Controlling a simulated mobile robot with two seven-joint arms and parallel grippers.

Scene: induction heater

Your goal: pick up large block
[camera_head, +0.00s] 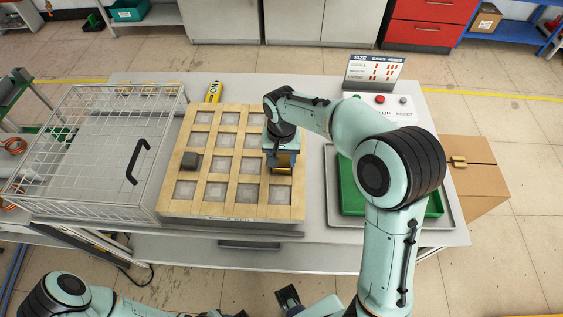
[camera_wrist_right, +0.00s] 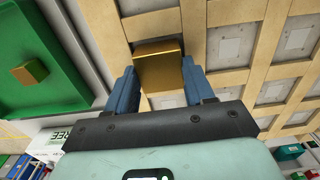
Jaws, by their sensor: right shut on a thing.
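My right gripper (camera_head: 283,152) is over the right column of the wooden grid board (camera_head: 229,210). Its two blue fingers (camera_wrist_right: 159,85) are shut on a gold block (camera_wrist_right: 160,67), one finger on each side. The block also shows below the gripper in the head view (camera_head: 284,161). I cannot tell if it touches the grid. A dark grey block (camera_head: 190,161) sits in the left column of the grid. A smaller-looking gold block (camera_wrist_right: 31,72) lies in the green tray in the wrist view. My left gripper (camera_head: 289,298) is partly seen at the bottom edge, its jaws unclear.
A wire cage (camera_head: 105,130) with a black handle stands left of the grid. The green tray (camera_head: 349,190) is to the right, partly hidden by my right arm. A size sign (camera_head: 375,70) and red button (camera_head: 380,99) are behind it. A cardboard box (camera_head: 480,180) is beyond the table's right end.

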